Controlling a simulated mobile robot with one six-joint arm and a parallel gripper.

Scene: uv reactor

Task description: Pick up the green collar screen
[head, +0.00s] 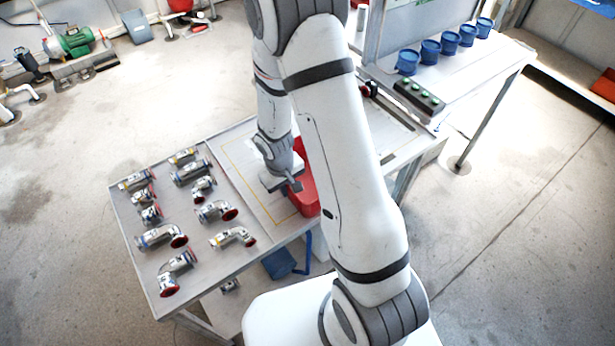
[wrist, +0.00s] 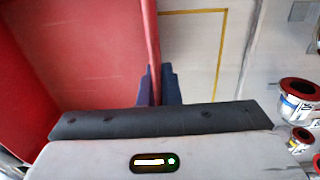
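No collar on the table shows clearly as green, so I cannot tell which fitting is the green collar screen. Several metal pipe fittings (head: 214,211) lie in rows on the left part of the table, with red, blue and yellow marks. My gripper (head: 290,187) is low over the table at the left side of the red bin (head: 307,196), right of the fittings. In the wrist view, the dark blue fingertips (wrist: 159,88) sit close together at the bin's red wall (wrist: 152,30). I cannot tell whether the fingers grip that wall or only stand around it. Some fittings (wrist: 298,98) show at the right edge.
The grey table (head: 150,275) has a yellow-outlined area (head: 245,180) between fittings and bin, mostly clear. Behind on the right is a bench with blue cups (head: 430,50) and a green-button box (head: 420,97). A blue container (head: 280,262) is below the table's front edge.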

